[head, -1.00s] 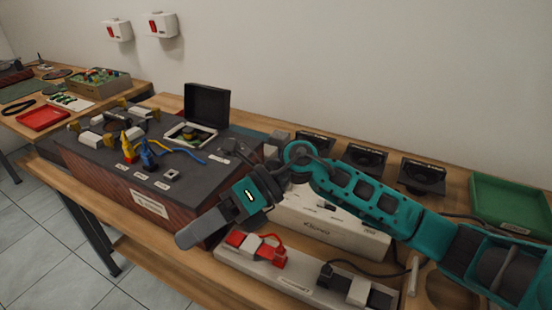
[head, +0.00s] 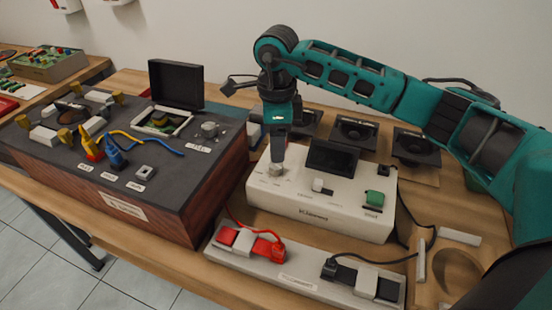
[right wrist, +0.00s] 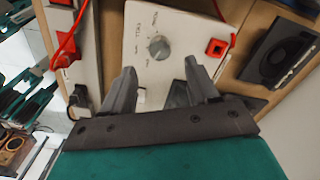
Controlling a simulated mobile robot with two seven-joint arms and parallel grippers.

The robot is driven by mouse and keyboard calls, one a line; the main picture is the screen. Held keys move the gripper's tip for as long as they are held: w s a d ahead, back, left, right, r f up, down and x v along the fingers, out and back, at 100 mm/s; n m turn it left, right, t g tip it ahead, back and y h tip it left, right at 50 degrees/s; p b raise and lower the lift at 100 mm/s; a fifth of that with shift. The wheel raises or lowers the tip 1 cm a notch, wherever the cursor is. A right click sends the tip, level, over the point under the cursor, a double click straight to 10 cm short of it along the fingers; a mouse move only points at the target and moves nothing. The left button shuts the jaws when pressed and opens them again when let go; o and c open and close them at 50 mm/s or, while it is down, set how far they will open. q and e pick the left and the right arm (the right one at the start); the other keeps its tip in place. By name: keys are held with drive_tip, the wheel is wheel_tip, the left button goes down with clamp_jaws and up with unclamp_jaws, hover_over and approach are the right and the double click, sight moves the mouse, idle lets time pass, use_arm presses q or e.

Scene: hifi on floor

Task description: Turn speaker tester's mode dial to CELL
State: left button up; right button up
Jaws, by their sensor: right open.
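The speaker tester (head: 318,211) is a white box with a dark screen (head: 331,158), a small white switch and a green button (head: 373,198). Its grey round mode dial (right wrist: 158,47) shows in the right wrist view, with small labels around it too blurred to read. The dial's setting is unclear. My right gripper (head: 277,162) points down over the left part of the tester's top, close to the dial. In the right wrist view its two fingers (right wrist: 159,72) are apart, with the dial just beyond the gap between their tips. My left gripper is out of view.
A large dark box with wooden sides (head: 200,195) stands close left of the tester, carrying clips, cables and a knob. A power strip (head: 300,270) with a red plug lies in front. Speakers (head: 355,134) stand behind. A black cable runs along the tester's right side.

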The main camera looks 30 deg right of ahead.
sight(276, 165)
wheel_tip(276, 165, down, 6)
drive_tip(key=shift+r, duration=0.1)
drive_tip(key=shift+c, duration=0.2)
drive_tip(key=shift+c, duration=1.4)
drive_tip(key=c, duration=0.7)
